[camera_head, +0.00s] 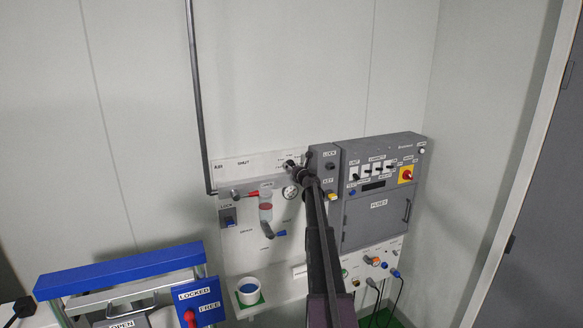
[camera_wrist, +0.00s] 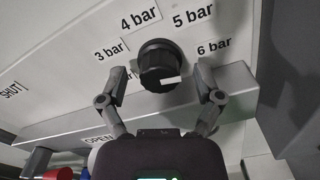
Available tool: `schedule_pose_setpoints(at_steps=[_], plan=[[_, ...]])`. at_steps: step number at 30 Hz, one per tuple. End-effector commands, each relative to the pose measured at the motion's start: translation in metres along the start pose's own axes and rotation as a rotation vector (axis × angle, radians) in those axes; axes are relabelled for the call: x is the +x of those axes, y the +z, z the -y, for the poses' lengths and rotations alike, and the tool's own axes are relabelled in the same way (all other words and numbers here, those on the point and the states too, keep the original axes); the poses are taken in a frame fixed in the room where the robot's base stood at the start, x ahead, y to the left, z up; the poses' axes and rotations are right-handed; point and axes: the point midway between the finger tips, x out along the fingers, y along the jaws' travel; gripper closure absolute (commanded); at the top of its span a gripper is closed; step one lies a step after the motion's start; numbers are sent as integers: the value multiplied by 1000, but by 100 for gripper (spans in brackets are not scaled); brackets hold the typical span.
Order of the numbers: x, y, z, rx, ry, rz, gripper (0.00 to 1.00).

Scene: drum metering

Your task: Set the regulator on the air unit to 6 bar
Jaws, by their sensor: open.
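The regulator knob (camera_wrist: 158,62) is black and ribbed, with a white pointer mark on its face. My gripper (camera_wrist: 166,72) is open, with one finger on each side of the knob. Whether the fingers touch it is unclear. In the head view my gripper (camera_head: 297,164) is at the top of the air unit panel (camera_head: 240,245), and my arm hides part of it.
A gauge (camera_head: 290,192) and a red-handled valve (camera_head: 247,194) sit close below and left of the knob. A grey fuse cabinet (camera_head: 378,205) stands right of my arm. A blue-railed frame (camera_head: 120,270) is at lower left. A grey ledge (camera_wrist: 60,125) runs below the knob.

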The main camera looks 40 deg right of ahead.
Motion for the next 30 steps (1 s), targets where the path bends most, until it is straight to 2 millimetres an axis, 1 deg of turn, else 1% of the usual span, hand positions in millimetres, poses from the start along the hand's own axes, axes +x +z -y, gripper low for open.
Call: schedule_pose_setpoints(at_steps=[1, 5, 15, 18, 24, 30], plan=[[-7, 0, -1, 0, 0, 0, 16], [-24, 0, -1, 0, -1, 1, 16], [-78, 0, -2, 1, 0, 1, 16], [-91, 0, -1, 1, -1, 1, 16], [-107, 0, 0, 2, -1, 2, 16], [-110, 0, 0, 2, 0, 1, 16]])
